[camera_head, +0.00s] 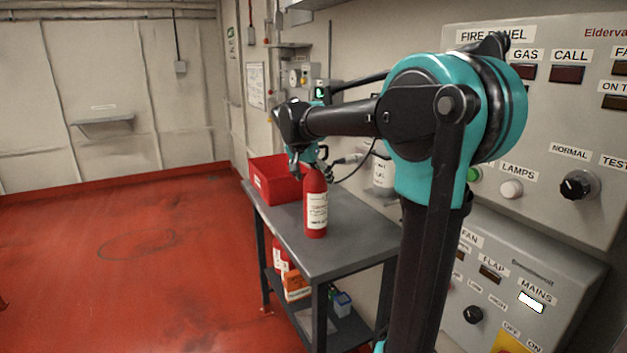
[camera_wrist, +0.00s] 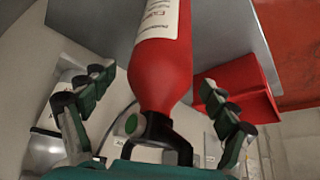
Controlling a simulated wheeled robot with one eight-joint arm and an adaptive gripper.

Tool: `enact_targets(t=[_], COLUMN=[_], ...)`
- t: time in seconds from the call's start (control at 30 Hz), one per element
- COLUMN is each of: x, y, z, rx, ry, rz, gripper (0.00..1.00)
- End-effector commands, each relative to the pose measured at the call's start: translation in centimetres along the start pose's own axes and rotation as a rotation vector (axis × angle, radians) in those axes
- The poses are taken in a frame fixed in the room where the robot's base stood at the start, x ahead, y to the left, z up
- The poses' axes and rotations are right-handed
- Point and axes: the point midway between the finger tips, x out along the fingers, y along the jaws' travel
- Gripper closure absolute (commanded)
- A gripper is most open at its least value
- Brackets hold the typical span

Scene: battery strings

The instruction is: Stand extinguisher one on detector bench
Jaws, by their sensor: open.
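A red extinguisher (camera_head: 316,205) with a white label stands upright on the grey bench top (camera_head: 335,255), near its front left edge. I cannot read whether it is extinguisher one, or the bench's name. My gripper (camera_head: 308,160) is at the extinguisher's top. In the wrist view, my gripper's fingers (camera_wrist: 158,92) are spread wide, one on each side of the extinguisher (camera_wrist: 165,75), with gaps between. The black valve head (camera_wrist: 160,130) lies close to the palm. The extinguisher's base is outside the wrist view.
A red bin (camera_head: 272,183) stands behind the extinguisher on the bench; it also shows in the wrist view (camera_wrist: 235,90). A grey-white canister (camera_head: 383,175) stands at the back right. The lower shelf holds another red cylinder (camera_head: 281,262) and an orange box (camera_head: 297,286). Control panels line the right wall.

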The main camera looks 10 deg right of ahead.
Motion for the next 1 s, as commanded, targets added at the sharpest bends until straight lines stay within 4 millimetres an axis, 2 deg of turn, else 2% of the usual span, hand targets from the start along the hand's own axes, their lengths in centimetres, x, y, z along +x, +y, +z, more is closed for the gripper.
enact_targets(t=[0.17, 0.4, 0.6, 0.8, 1.0], x=[-2.2, -7.2, -10.4, -11.9, -12.0], y=[0.0, 0.0, 0.0, 0.0, 0.0], z=[0.1, 0.0, 0.1, 0.0, 0.0], rx=[-0.003, -0.003, -0.002, 0.000, 0.000], ry=[0.000, 0.001, 0.000, 0.000, 0.000], rz=[-0.001, -0.001, 0.000, 0.000, 0.000], gripper=[0.14, 0.14, 0.14, 0.14, 0.14])
